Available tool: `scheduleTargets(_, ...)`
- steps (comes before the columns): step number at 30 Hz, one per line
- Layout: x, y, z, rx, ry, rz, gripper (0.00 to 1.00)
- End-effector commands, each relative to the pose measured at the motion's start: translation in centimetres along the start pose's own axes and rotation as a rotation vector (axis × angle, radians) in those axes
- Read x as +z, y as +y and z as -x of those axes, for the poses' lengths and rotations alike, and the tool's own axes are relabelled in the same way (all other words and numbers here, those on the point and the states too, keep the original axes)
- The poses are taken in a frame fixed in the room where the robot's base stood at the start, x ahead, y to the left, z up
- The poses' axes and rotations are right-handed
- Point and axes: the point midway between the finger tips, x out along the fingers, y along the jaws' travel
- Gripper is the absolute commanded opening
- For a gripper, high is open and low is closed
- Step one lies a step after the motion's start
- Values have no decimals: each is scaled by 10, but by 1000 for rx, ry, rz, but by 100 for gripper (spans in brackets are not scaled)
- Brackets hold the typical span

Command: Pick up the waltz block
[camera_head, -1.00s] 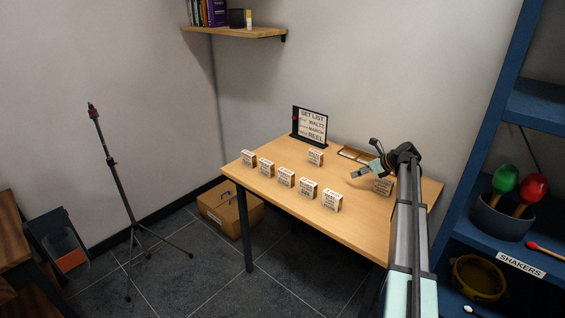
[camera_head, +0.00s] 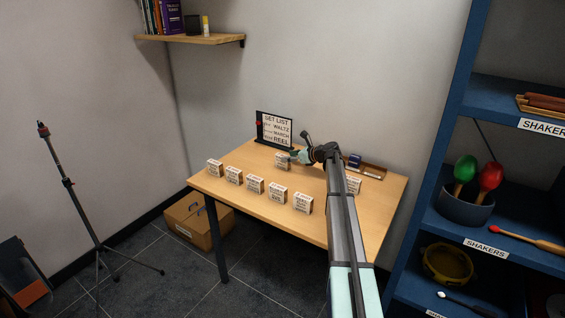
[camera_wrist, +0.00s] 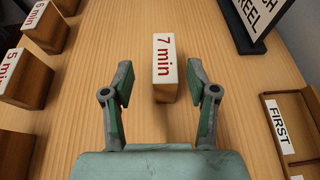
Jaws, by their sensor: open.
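A wooden block with a white top marked "7 min" (camera_wrist: 164,60) stands just ahead of my gripper (camera_wrist: 160,82) in the wrist view. My gripper is open, with one finger on each side of the block's near end, and nothing is held. In the head view this block (camera_head: 282,161) stands below the set list sign, beside my gripper (camera_head: 297,157). Several similar blocks stand in a row, including one at the row's right end (camera_head: 303,203). The titles on the blocks are too small to read, so I cannot tell which is the waltz block.
The set list sign (camera_head: 275,130) stands at the table's back edge. A wooden tray (camera_head: 373,172) lies to the right; a "FIRST" label (camera_wrist: 279,124) shows in it. Another block (camera_head: 354,185) is partly behind my arm. A blue shelf (camera_head: 470,225) stands right.

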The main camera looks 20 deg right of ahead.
Motion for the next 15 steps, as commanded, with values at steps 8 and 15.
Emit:
scheduleTargets(8, 0, 0, -20, 0, 0, -1, 58)
scheduleTargets(15, 2, -5, -41, 2, 1, -1, 58)
